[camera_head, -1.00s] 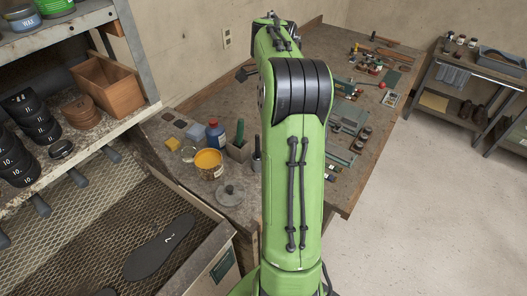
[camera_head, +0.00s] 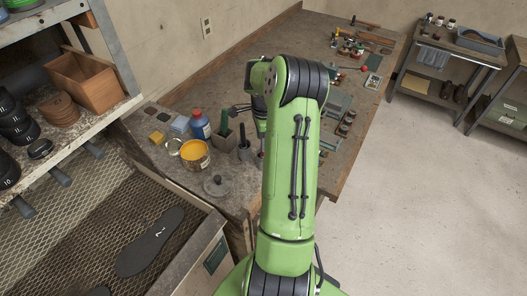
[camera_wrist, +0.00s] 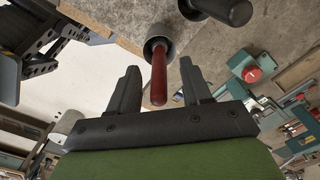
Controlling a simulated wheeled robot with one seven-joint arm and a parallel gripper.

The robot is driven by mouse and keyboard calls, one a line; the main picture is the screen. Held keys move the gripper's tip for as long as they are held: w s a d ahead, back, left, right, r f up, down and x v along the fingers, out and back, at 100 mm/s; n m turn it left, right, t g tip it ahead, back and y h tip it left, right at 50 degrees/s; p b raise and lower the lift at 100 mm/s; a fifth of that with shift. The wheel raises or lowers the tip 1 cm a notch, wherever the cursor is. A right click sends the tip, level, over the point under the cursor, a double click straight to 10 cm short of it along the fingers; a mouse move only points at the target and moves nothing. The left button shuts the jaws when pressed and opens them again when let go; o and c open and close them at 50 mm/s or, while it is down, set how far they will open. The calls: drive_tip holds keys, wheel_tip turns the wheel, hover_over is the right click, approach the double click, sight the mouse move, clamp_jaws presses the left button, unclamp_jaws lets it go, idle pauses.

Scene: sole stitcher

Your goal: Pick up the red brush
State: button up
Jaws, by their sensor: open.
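The red brush shows in the wrist view as a red handle (camera_wrist: 159,80) standing out of a round grey holder or collar (camera_wrist: 158,44); its bristle end is hidden. My gripper (camera_wrist: 159,68) is open, with one dark finger on each side of the handle. The handle lies between the fingers in the picture, with a gap on both sides. I cannot tell how far it reaches in depth between them. In the head view my arm hides most of the gripper, and I cannot make out the red brush there.
A black-handled tool (camera_wrist: 232,12) stands close beside the brush. A shelf (camera_head: 110,110) stands left; the floor at right is clear.

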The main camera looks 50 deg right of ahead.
clamp_jaws()
idle(0.3)
